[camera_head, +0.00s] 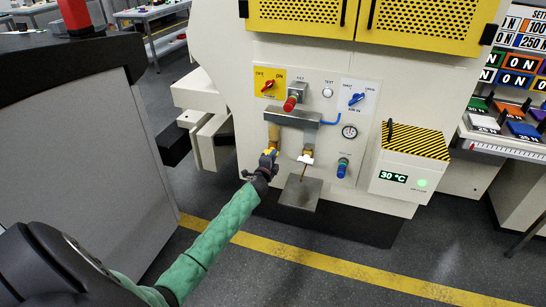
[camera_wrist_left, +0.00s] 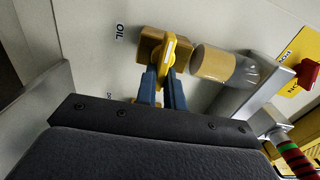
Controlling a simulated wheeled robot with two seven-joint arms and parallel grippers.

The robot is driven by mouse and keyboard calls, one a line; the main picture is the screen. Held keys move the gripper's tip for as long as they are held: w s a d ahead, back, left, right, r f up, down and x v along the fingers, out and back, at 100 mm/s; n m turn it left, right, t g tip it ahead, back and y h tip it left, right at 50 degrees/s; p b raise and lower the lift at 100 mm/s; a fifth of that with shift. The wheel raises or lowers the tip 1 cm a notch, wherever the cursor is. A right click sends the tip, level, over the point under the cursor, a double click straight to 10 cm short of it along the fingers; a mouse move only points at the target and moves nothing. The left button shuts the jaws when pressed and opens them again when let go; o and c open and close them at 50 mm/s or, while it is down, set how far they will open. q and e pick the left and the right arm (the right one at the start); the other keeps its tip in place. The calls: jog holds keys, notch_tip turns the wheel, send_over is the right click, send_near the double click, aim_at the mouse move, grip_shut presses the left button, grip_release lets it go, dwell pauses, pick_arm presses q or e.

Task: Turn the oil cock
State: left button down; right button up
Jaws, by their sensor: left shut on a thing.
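The oil cock is on the cream machine panel, with a yellow handle (camera_wrist_left: 168,52) on a brass body (camera_wrist_left: 149,43) beside the printed word OIL. The handle has a pale stripe along it. In the head view the oil cock (camera_head: 271,151) is small and partly hidden by my left gripper (camera_head: 267,161). In the left wrist view the two blue fingers of my left gripper (camera_wrist_left: 164,80) are shut on the yellow handle, one on each side. My right gripper is in neither view.
A white-handled cock (camera_head: 306,159) is just to the right, above a grey tray (camera_head: 299,193). A clear, amber-filled cylinder (camera_wrist_left: 220,67) lies close beside the oil cock.

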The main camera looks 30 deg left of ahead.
pick_arm(q)
jog(key=shift+d+f+m, duration=0.1)
jog(key=shift+f+m, duration=0.05)
jog(key=shift+m, duration=0.25)
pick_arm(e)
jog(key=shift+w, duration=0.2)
pick_arm(q)
jog(key=c, duration=1.5)
grip_release()
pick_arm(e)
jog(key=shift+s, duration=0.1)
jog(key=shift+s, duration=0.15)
pick_arm(q)
jog(key=v, duration=0.7)
jog(key=shift+s, duration=0.4)
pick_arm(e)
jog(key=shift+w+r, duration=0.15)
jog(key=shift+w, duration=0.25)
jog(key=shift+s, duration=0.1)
